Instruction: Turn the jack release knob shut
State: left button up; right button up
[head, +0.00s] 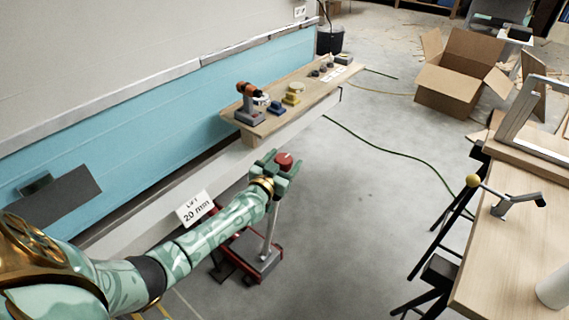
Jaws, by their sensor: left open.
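The red jack release knob (284,161) shows at the end of my left arm, in the head view. My left gripper (282,163) is open, with its green fingers on either side of the knob. I cannot tell whether the fingers touch it. Below stands the jack, with a grey upright post (270,230) and a red base frame (277,259) on the floor. My arm hides part of the jack. My right gripper is out of view.
A workbench (520,235) with a yellow-knobbed lever (473,181) stands at right. An open cardboard box (460,72) sits behind. A green cable (400,160) crosses clear floor.

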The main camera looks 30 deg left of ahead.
pick_arm(q)
jog(key=c, duration=1)
jog(key=shift+r, duration=0.1)
